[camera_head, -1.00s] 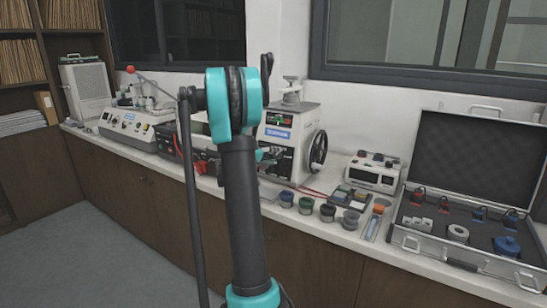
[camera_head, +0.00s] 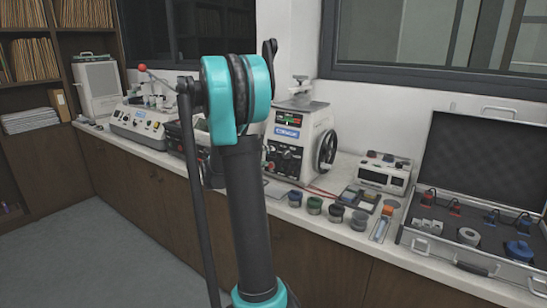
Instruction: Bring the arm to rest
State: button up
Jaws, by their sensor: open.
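My arm (camera_head: 246,205) stands upright in the middle of the head view, with a dark link and teal joint housings. Its upper teal joint (camera_head: 238,95) is in front of the counter and the mounting press. A thin dark rod of my arm runs down on its left side. My gripper cannot be made out; the arm hides what lies behind it. The white mounting press (camera_head: 297,140), with a small screen and a black handwheel, stands on the counter just right of the arm.
The long counter (camera_head: 330,222) holds a machine with a red-knobbed lever (camera_head: 143,122), a white box (camera_head: 97,88), several small jars (camera_head: 314,205), a small white device (camera_head: 383,172) and an open case (camera_head: 470,235). Shelves stand at left. The grey floor (camera_head: 140,250) at left is clear.

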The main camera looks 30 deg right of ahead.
jog(key=shift+s+a+r, duration=0.15)
jog(key=shift+a+r, duration=0.05)
jog(key=shift+a, duration=0.5)
jog(key=shift+f, duration=0.1)
jog(key=s+a+f+y, duration=0.7)
jog(key=s+a+f, duration=0.3)
jog(key=s+a, duration=0.3)
jog(key=s+a+f+t+y, duration=0.1)
jog(key=s+a+f+y, duration=0.6)
jog(key=a, duration=1.1)
jog(key=s+f, duration=0.3)
jog(key=s, duration=0.3)
jog(key=shift+s+a+n+y, duration=0.15)
jog(key=shift+a+n+y, duration=0.2)
jog(key=shift+n+y, duration=0.05)
